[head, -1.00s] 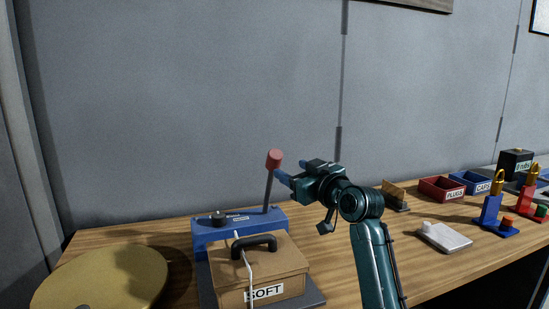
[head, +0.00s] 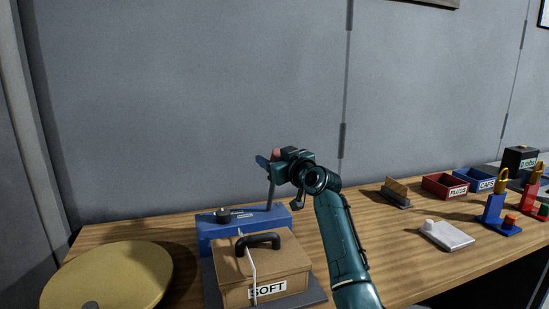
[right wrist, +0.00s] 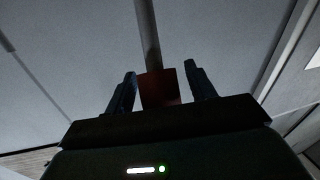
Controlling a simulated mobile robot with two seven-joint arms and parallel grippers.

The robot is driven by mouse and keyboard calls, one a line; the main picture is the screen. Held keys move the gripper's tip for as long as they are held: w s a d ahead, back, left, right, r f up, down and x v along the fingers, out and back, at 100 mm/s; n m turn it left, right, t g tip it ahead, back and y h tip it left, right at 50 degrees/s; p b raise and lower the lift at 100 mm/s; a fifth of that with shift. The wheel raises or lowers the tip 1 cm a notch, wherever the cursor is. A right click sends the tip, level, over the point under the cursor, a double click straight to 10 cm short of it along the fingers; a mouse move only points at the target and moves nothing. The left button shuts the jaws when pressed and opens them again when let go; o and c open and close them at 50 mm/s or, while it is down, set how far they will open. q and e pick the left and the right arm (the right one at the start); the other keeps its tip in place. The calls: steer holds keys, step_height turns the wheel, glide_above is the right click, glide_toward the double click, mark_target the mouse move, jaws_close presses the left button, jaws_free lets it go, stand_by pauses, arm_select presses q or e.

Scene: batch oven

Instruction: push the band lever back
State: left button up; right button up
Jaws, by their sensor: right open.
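The band lever is a grey rod (head: 271,194) with a red knob (head: 276,154), rising nearly upright from a blue box (head: 215,238). My right gripper (head: 266,163) is open at the top of the lever in the head view and partly hides the knob. In the right wrist view the red knob (right wrist: 160,90) sits between the two open fingers (right wrist: 160,70), with narrow gaps showing at its sides. The rod (right wrist: 147,35) runs up beyond the knob in that view. My left gripper is not in view.
A tan case marked SOFT (head: 288,262) with a black handle stands in front of the blue box. A round yellowish disc (head: 105,275) lies at left. Red (head: 440,187) and blue (head: 470,178) bins and a white block (head: 446,236) are at right. A grey wall stands behind.

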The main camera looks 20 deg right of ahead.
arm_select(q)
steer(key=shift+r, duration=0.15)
arm_select(e)
jaws_close()
stand_by(0.4)
